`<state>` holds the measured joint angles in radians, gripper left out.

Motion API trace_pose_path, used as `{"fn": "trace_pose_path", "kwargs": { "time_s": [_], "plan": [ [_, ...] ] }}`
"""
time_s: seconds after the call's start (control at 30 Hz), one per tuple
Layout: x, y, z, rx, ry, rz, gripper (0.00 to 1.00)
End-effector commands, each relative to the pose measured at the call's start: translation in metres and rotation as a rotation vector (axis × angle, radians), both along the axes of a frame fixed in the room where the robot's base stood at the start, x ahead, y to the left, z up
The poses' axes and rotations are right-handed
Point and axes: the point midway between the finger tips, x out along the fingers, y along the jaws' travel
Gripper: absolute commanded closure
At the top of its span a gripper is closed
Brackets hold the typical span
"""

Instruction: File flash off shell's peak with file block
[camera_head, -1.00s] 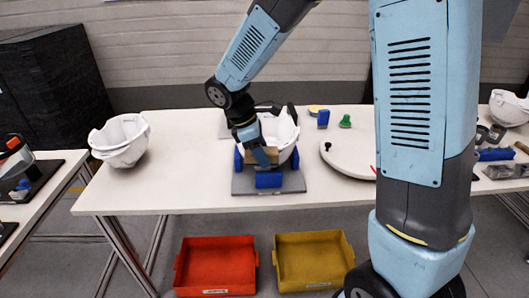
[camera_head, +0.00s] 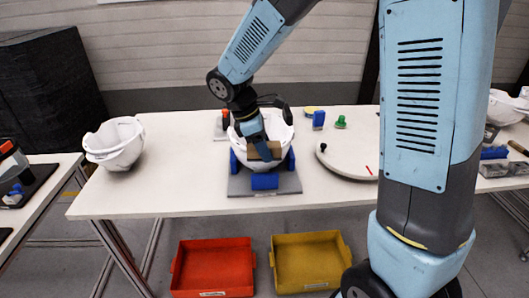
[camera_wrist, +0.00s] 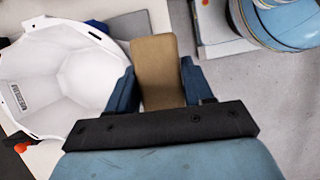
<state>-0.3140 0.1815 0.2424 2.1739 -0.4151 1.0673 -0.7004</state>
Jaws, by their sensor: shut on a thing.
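A white helmet shell (camera_head: 282,132) sits, open side up, in a fixture with blue supports (camera_head: 265,181) on a grey base plate (camera_head: 240,186). My gripper (camera_head: 262,141) is shut on a tan file block (camera_head: 264,151). In the head view, the block is in front of the shell's near side and hides part of it. In the wrist view, the block (camera_wrist: 156,62) stands between the two blue fingers. The shell (camera_wrist: 62,80) lies to its left there, with a gap near the block's tip. I cannot tell whether the block touches the peak.
Another white shell (camera_head: 115,145) stands at the table's left. A round white board (camera_head: 350,163) lies right of the fixture. Small blue (camera_head: 318,120) and green (camera_head: 340,122) items stand behind it. Red (camera_head: 212,266) and yellow (camera_head: 310,262) bins sit on the floor in front.

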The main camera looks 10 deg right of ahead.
Motion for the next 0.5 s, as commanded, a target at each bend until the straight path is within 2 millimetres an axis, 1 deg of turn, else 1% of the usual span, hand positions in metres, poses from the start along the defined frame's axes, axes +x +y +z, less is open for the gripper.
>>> {"fn": "trace_pose_path", "kwargs": {
  "time_s": [0.1,0.5],
  "plan": [
    [0.000,0.000,0.011,0.000,-0.003,-0.001,0.73],
    [0.000,0.000,0.042,0.000,-0.001,-0.001,0.73]
  ]
}}
